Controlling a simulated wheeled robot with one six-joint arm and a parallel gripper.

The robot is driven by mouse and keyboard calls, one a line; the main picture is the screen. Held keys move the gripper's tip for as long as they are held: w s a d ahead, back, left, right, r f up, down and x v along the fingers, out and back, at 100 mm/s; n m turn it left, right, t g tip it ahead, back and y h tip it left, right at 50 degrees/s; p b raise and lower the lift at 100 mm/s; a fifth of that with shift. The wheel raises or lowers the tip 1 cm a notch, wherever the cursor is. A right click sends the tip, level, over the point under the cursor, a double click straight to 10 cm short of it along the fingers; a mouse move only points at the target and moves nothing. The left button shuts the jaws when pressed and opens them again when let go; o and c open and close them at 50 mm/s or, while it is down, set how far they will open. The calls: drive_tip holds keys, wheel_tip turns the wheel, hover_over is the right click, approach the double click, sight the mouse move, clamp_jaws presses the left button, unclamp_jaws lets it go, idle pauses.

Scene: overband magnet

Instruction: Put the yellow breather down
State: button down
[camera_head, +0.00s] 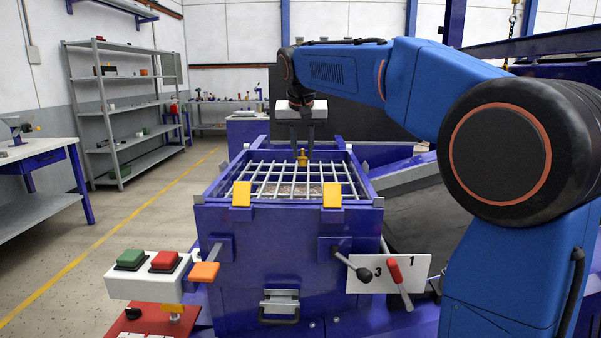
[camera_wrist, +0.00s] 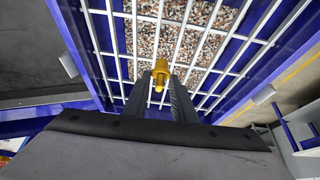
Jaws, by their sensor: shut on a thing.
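The yellow breather (camera_head: 303,158) is small and held at the tips of my gripper (camera_head: 302,150), over the far part of a barred grate. In the wrist view the breather (camera_wrist: 161,72) sits between the two dark fingers of my gripper (camera_wrist: 162,85), which are shut on it. The white grate (camera_head: 290,185) lies in the top of a blue box (camera_head: 285,235). In the wrist view, gravel shows beneath the grate bars (camera_wrist: 205,68). I cannot tell whether the breather touches the grate or hangs just above it.
Two yellow clips (camera_head: 241,194) sit on the box's front rim. A control box with green and red buttons (camera_head: 148,273) is at front left. A lever with a red grip (camera_head: 398,280) is at front right. Shelves (camera_head: 120,110) and a workbench (camera_head: 38,155) stand left.

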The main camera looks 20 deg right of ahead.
sight(302, 164)
drive_tip(key=shift+f, duration=3.15)
drive_tip(key=c, duration=1.5)
unclamp_jaws()
drive_tip(key=shift+f, duration=0.1)
drive_tip(key=shift+o, duration=0.2)
drive_tip(key=v, duration=1.2)
